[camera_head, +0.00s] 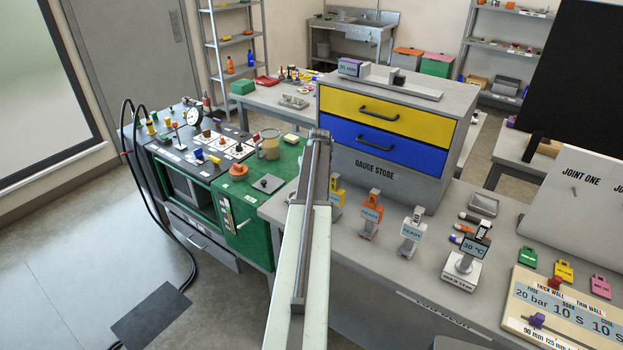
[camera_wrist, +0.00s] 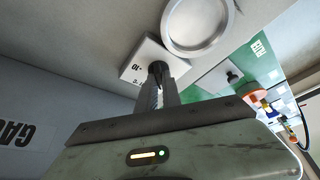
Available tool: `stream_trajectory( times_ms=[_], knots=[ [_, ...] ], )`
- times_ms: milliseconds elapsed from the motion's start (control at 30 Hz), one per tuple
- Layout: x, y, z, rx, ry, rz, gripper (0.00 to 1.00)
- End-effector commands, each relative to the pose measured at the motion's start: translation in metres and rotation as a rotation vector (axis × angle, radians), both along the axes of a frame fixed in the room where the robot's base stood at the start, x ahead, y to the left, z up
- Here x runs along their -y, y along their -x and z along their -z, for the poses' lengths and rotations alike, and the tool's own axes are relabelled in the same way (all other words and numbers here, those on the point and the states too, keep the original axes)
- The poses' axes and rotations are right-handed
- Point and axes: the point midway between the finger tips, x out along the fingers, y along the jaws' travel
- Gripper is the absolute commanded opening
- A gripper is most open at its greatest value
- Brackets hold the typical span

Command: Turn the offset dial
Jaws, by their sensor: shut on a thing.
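The offset dial (camera_wrist: 158,67) looks like a small dark knob on a white plate (camera_wrist: 136,62) with markings that seem to include a 10, seen in the wrist view. My gripper (camera_wrist: 159,84) is shut on this knob, its two fingers pointing at the plate. The fingers partly cover the knob, so its exact setting cannot be read. In the head view my own arm stretches up the middle, and the dial and fingertips are hidden behind it.
A round pale metal ring or dish (camera_wrist: 200,24) is close beside the plate. The gauge store cabinet (camera_head: 395,165) is close on the right.

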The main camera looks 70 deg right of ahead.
Motion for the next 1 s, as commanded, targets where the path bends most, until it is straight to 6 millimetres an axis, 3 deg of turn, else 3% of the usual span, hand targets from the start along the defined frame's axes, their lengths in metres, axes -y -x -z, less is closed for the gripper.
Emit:
stream_trajectory(
  times_ms=[400,900,1000],
  knots=[
    [-0.0003,0.0030,0.0008,-0.004,-0.005,-0.162,0.00],
    [-0.0007,0.0038,0.0010,-0.007,-0.006,-0.179,0.00],
    [-0.0005,0.0036,0.0009,-0.005,-0.005,-0.178,0.31]
  ],
)
